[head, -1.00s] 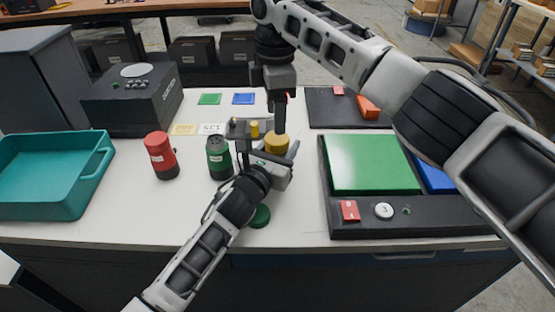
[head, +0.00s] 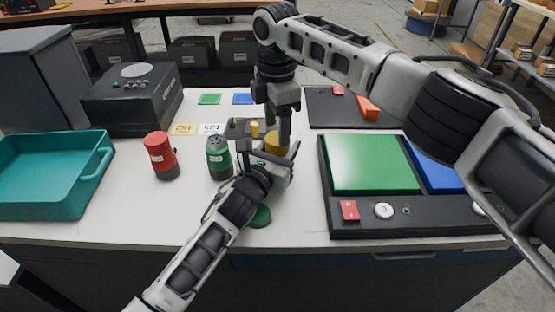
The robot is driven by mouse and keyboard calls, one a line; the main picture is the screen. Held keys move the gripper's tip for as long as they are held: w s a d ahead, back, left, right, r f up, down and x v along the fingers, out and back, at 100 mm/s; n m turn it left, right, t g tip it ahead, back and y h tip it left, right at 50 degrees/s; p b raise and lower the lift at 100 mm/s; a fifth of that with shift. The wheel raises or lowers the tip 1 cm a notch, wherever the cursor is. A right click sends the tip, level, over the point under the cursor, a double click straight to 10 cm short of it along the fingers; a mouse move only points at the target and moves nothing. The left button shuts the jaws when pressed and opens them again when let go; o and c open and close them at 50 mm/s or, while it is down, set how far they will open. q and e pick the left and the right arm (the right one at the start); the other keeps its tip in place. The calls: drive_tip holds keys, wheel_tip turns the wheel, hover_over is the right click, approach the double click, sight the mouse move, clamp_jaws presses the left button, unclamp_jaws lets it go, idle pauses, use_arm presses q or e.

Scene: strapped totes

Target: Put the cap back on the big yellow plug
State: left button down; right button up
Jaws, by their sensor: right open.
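A big yellow piece (head: 276,142) shows among my grippers. Its round top is the yellow cap or the top of the big yellow plug; I cannot tell which, as fingers hide its lower part. My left gripper (head: 268,160) is low at this piece, its fingers beside it; whether they grip it is hidden. My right gripper (head: 284,140) points down from above, open, its fingertips at the top of the yellow piece, partly covering it.
A red plug (head: 160,155) and an uncapped green plug (head: 218,158) stand left. A green cap (head: 260,216) lies near the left wrist. A small yellow plug (head: 255,129) is behind. A teal tray (head: 60,205) and a panel with a green plate (head: 370,164) flank the white table.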

drive_tip(key=shift+f, duration=1.25)
drive_tip(key=c, duration=0.8)
use_arm(q)
drive_tip(key=shift+d, duration=0.1)
use_arm(e)
drive_tip(key=m, duration=0.7)
drive_tip(key=shift+m, duration=0.4)
drive_tip(key=m, duration=0.2)
drive_tip(key=shift+m, duration=0.3)
drive_tip(key=m, duration=0.4)
drive_tip(key=shift+w+d, duration=0.1)
drive_tip(key=o, duration=1.1)
